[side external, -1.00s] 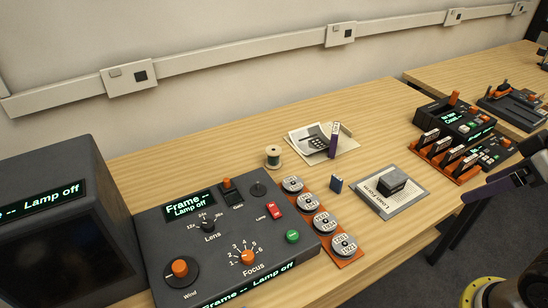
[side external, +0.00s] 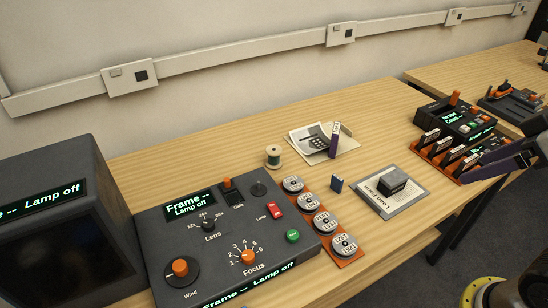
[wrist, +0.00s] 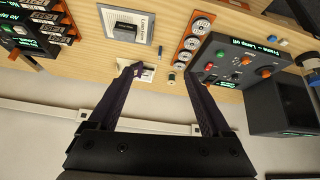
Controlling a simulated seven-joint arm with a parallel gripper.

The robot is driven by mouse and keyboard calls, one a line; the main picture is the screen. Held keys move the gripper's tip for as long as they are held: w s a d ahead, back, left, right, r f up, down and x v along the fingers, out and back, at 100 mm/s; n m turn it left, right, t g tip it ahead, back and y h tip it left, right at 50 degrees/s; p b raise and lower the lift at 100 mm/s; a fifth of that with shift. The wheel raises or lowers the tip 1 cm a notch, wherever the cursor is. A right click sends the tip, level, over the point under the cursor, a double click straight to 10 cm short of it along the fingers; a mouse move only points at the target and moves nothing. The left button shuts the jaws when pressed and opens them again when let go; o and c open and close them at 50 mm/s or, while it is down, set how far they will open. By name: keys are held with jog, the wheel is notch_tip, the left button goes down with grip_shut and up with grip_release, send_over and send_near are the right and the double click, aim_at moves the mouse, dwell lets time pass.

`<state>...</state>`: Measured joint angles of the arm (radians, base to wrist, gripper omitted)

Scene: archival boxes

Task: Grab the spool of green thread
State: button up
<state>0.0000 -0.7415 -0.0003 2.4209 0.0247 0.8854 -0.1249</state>
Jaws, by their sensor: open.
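The small thread spool (side external: 273,156) has pale tan ends and a greenish middle. It stands upright on the wooden bench, behind the dark control box and left of a white printed sheet. It also shows in the wrist view (wrist: 171,77), small and between my two fingers but well beyond them. My gripper (wrist: 163,72) is open with nothing between its fingers. In the side view a dark purple finger of my gripper (side external: 500,161) enters at the right edge, far to the right of the spool.
The control box (side external: 235,240) has reels on an orange strip (side external: 345,262) along its right side. A purple upright piece (side external: 334,140) stands on the printed sheet (side external: 307,137). Wall trunking (side external: 240,60) runs behind.

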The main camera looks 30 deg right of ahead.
jog(key=w+a+r+n, duration=0.1)
jog(key=w+r+n, duration=0.1)
jog(key=w+r, duration=0.6)
jog(key=n+g+y, duration=0.1)
jog(key=n+y, duration=0.1)
jog(key=n, duration=0.1)
send_over(277, 150)
jog(key=s+d, duration=0.3)
jog(key=s, duration=0.2)
notch_tip(277, 150, down, 14)
jog(key=r, duration=0.1)
jog(key=shift+g, duration=0.9)
jog(key=x, duration=0.5)
jog(key=s+x, duration=0.1)
jog(key=x, duration=0.5)
jog(key=s+x, duration=0.1)
jog(key=x, duration=0.5)
jog(key=shift+d+f, duration=0.2)
jog(key=shift+f, duration=0.25)
jog(key=shift+d+x, duration=0.1)
jog(key=shift+x, duration=1.35)
jog(key=shift+d+x, duration=0.15)
jog(key=shift+x, duration=1.3)
jog(key=shift+s+f, duration=0.1)
jog(key=c, duration=1.2)
